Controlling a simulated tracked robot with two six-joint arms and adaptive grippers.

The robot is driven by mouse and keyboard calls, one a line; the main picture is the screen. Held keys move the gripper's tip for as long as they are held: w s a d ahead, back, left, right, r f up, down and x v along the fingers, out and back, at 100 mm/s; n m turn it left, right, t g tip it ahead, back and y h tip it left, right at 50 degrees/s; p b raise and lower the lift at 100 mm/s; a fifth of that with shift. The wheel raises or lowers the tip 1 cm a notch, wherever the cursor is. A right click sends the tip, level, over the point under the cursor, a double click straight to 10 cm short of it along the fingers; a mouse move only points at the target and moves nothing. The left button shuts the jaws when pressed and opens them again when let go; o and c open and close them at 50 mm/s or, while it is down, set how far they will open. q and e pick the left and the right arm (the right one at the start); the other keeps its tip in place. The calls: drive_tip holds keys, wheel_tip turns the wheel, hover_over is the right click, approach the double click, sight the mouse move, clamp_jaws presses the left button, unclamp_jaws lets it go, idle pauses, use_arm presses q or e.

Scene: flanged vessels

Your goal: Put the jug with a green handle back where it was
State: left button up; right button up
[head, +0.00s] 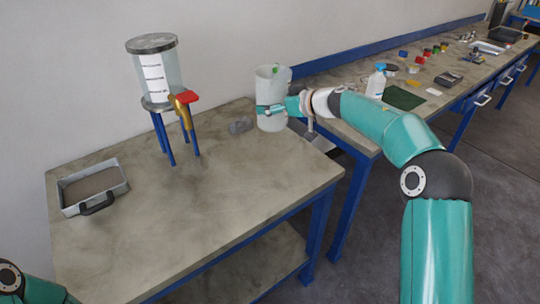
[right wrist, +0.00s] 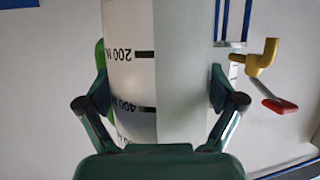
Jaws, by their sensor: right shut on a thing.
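The jug (head: 271,90) is a translucent pale vessel near the back right of the near table in the head view. A bit of its green handle (head: 276,70) shows behind its rim. In the right wrist view the jug (right wrist: 185,70) fills the middle, with black scale marks, and the green handle (right wrist: 100,62) shows at its left. My right gripper (head: 268,108) is shut around the jug's sides, one finger on each side in the right wrist view (right wrist: 158,95). I cannot tell whether the jug's base touches the table. My left gripper is out of view.
The near table (head: 215,210) has bare room in front. A lidded clear tank (head: 163,75) on blue legs, with a yellow tap and red lever (head: 187,96), stands at its back. A tray (head: 95,190) lies left. A small grey object (head: 241,125) lies by the jug.

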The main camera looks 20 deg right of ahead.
drive_tip(key=f+b, duration=0.3)
drive_tip(key=f, duration=0.5)
drive_tip(key=f+b, duration=0.4)
drive_tip(key=f, duration=0.4)
drive_tip(key=shift+w+a+f, duration=0.1)
drive_tip(key=shift+a+f, duration=0.1)
drive_tip(key=shift+f, duration=0.15)
drive_tip(key=shift+r, duration=0.1)
drive_tip(key=o, duration=1.1)
drive_tip(key=shift+f, duration=0.2)
drive_tip(key=shift+c, duration=0.2)
drive_tip(key=shift+r, duration=0.1)
